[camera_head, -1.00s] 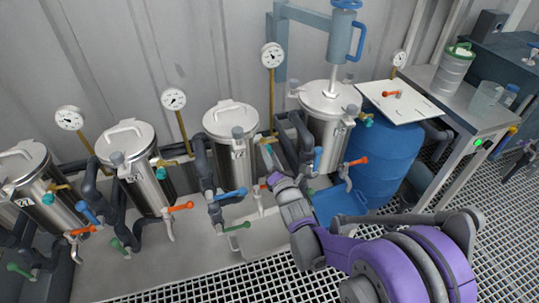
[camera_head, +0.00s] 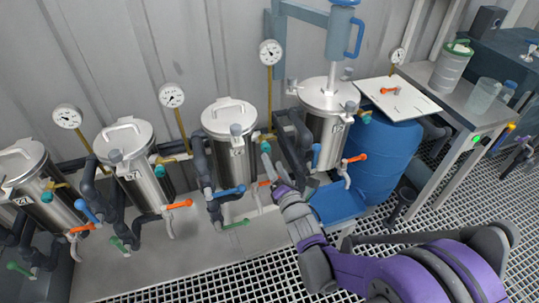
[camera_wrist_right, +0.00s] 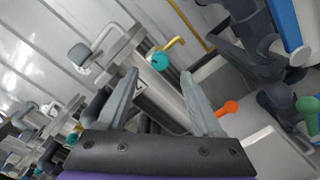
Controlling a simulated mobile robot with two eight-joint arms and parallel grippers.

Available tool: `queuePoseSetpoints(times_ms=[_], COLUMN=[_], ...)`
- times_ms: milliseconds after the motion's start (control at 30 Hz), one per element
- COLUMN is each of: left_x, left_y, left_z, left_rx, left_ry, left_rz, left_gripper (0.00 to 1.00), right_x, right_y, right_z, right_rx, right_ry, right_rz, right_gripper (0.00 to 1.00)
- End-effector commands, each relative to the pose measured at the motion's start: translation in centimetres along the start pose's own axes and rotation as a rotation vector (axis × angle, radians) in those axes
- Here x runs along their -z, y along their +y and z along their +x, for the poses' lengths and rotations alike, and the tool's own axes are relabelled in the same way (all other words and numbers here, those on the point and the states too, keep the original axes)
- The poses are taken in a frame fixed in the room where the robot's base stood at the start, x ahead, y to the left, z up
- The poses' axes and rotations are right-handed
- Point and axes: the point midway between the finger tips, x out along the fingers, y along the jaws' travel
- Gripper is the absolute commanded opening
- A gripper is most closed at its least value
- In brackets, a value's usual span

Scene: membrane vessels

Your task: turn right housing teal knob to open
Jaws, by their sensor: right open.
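A row of steel housings stands along the wall. The rightmost housing (camera_head: 325,125) has a teal knob (camera_head: 365,118) at its upper right side. The housing to its left (camera_head: 228,135) stands behind my right gripper (camera_head: 268,163), which is in front of its right side. The right wrist view shows my right gripper (camera_wrist_right: 160,76) open and empty. A teal knob (camera_wrist_right: 160,61) shows between its fingertips, beyond them, apart from both fingers as far as I can see. An orange handle (camera_wrist_right: 229,108) lies right of the fingers. My left gripper is out of view.
Blue-handled (camera_head: 230,191) and green-handled (camera_head: 236,224) valves on dark pipes sit close to my right gripper. Gauges (camera_head: 270,52) rise on brass stems behind. A blue barrel (camera_head: 385,155) stands right of the housings. The grating floor (camera_head: 215,285) in front is clear.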

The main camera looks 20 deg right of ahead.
Motion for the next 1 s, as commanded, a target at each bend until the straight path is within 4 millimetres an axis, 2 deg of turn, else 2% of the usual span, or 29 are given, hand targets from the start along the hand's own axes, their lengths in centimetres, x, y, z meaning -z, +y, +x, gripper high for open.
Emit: queuePoseSetpoints(times_ms=[100, 333, 867, 1000], left_x=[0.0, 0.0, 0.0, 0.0], left_y=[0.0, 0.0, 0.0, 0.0], left_z=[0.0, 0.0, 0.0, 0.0], left_rx=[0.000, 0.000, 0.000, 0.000], left_ry=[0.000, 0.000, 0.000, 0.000], left_rz=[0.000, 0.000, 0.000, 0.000], left_gripper=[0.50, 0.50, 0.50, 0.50], right_x=[0.0, 0.0, 0.0, 0.0], right_y=[0.0, 0.0, 0.0, -0.2], right_z=[-2.4, -4.9, -5.1, -5.4], right_rx=[0.000, 0.000, 0.000, 0.031], right_ry=[0.000, 0.000, 0.000, 0.013], right_rz=[-0.001, 0.000, 0.000, 0.066], right_gripper=[0.67, 0.67, 0.67, 0.67])
